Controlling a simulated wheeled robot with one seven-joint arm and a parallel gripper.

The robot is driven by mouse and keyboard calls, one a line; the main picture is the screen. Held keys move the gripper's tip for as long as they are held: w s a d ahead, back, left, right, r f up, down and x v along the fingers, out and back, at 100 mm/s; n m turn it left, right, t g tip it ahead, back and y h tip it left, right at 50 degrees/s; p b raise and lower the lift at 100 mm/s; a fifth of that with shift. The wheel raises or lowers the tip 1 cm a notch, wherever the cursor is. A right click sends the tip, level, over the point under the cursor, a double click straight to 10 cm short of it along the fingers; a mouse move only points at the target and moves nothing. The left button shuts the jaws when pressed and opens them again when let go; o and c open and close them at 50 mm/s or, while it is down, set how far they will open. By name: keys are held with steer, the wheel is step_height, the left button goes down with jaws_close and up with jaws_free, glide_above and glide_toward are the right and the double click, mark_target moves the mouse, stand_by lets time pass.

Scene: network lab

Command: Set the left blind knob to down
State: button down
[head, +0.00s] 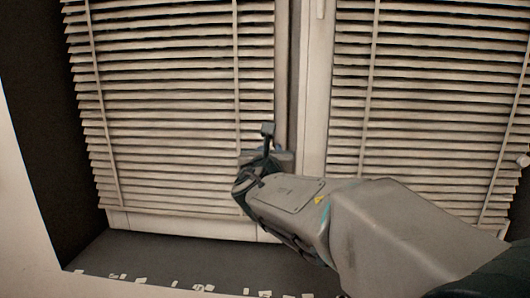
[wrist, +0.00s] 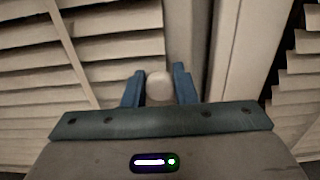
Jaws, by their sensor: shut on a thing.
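The left blind (head: 165,110) hangs over the left window with its slats tilted and gaps showing between them. In the wrist view, a pale round knob (wrist: 159,86) sits between the blue fingers of my gripper (wrist: 160,90), near the right edge of the left blind. My gripper is shut on this knob. In the head view my gripper (head: 267,155) is at the lower right of the left blind, and my own wrist hides the knob there.
The right blind (head: 430,90) covers the window at right, with a small pale knob (head: 523,160) at its right edge. A pale window frame post (head: 312,90) stands between the blinds. Below is a dark sill (head: 170,262) with small pale scraps along its front edge.

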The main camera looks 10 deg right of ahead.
steer(key=shift+f, duration=0.45)
steer(key=c, duration=1.2)
jaws_free()
steer(key=shift+c, duration=0.2)
steer(key=shift+r, duration=0.1)
steer(key=shift+s+a, duration=0.1)
